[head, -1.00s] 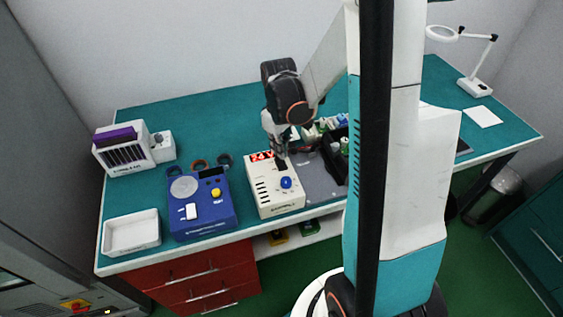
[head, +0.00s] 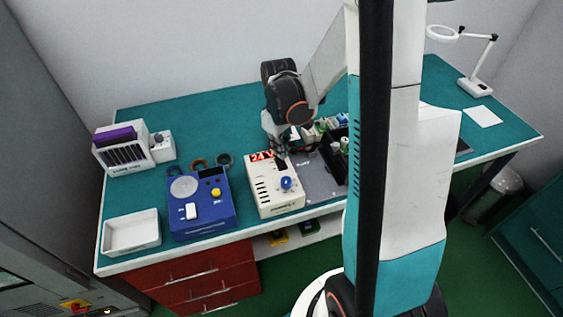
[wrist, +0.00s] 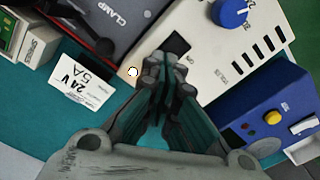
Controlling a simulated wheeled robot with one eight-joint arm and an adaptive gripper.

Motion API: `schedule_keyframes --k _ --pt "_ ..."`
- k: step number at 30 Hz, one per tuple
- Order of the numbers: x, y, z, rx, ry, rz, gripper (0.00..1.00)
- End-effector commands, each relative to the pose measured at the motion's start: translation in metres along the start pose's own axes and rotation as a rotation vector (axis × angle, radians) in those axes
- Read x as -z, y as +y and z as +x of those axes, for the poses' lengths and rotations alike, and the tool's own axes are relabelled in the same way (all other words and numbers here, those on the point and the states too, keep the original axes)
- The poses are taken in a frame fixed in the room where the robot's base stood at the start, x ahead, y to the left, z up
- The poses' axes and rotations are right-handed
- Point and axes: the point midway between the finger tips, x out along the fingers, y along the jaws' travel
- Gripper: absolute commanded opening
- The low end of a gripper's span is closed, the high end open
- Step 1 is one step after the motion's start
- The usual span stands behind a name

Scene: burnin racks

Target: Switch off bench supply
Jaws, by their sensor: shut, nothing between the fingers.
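A black switch-like part (wrist: 175,48) is on the supply just beyond the fingertips. My gripper (wrist: 165,68) is shut and empty, fingertips over the supply's back edge; contact cannot be told. In the head view my gripper (head: 277,147) is at the supply's back, partly hiding that end.
A blue device (head: 202,207) with a yellow button stands left of the supply, and a white tray (head: 131,232) farther left. A dark bin (head: 338,168) of parts stands to the right. A white 24 V 5A label (wrist: 82,82) lies near the fingers.

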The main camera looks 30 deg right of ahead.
Motion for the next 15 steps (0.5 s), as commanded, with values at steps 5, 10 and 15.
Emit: schedule_keyframes --k 5,10,15 --pt "0.0000 0.0000 0.0032 0.000 0.000 0.000 0.00" --pt "0.0000 0.0000 0.0055 0.000 0.000 0.000 0.00" --pt "0.0000 0.0000 0.0078 0.000 0.000 0.000 0.00"
